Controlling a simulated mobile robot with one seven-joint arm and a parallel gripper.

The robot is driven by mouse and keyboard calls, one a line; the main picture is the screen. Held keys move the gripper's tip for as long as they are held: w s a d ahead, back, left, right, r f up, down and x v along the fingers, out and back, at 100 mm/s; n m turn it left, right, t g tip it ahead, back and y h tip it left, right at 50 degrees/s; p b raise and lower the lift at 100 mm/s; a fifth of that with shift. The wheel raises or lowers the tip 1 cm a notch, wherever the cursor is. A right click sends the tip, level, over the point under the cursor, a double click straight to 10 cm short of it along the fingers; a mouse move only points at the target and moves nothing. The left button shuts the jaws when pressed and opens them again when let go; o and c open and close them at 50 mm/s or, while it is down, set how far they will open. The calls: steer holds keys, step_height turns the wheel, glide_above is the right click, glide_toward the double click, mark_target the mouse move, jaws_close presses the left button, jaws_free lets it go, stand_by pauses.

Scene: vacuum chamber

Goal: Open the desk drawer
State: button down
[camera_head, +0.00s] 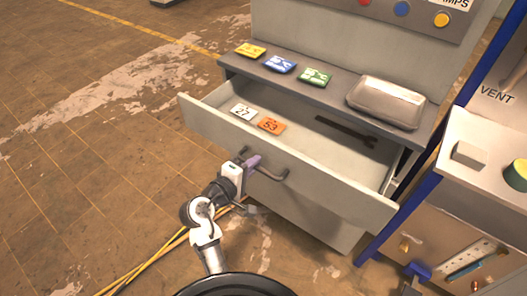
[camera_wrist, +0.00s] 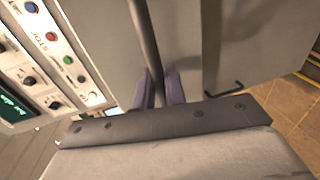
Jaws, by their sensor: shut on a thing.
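The grey desk drawer (camera_head: 330,196) is pulled well out of the desk (camera_head: 310,92) in the head view. It holds a white card marked 27 (camera_head: 243,112), an orange card marked 53 (camera_head: 271,125) and a dark wrench (camera_head: 345,130). A dark bar handle (camera_head: 272,174) is on its front. My gripper (camera_head: 252,162) is shut on the left part of this handle. In the wrist view the purple fingers (camera_wrist: 160,88) sit on both sides of the dark handle bar (camera_wrist: 148,45).
Yellow, blue and green cards and a metal box (camera_head: 386,102) lie on the desktop. A blue-framed bench marked VENT (camera_head: 490,175) stands close on the right. Yellow cables (camera_head: 150,262) lie on the floor by my arm. The floor at left is clear.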

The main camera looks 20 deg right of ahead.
steer(key=shift+f+v, duration=0.15)
steer(key=shift+v, duration=0.65)
steer(key=shift+f+v, duration=0.2)
steer(key=shift+v, duration=0.6)
steer(key=c, duration=1.5)
jaws_free()
steer(key=shift+c, duration=0.2)
steer(key=shift+a, duration=0.1)
steer(key=b+v, duration=0.1)
steer(key=v, duration=1.2)
steer(key=shift+s+a+b, duration=0.25)
steer(key=shift+a+b, duration=0.1)
steer(key=shift+b, duration=0.05)
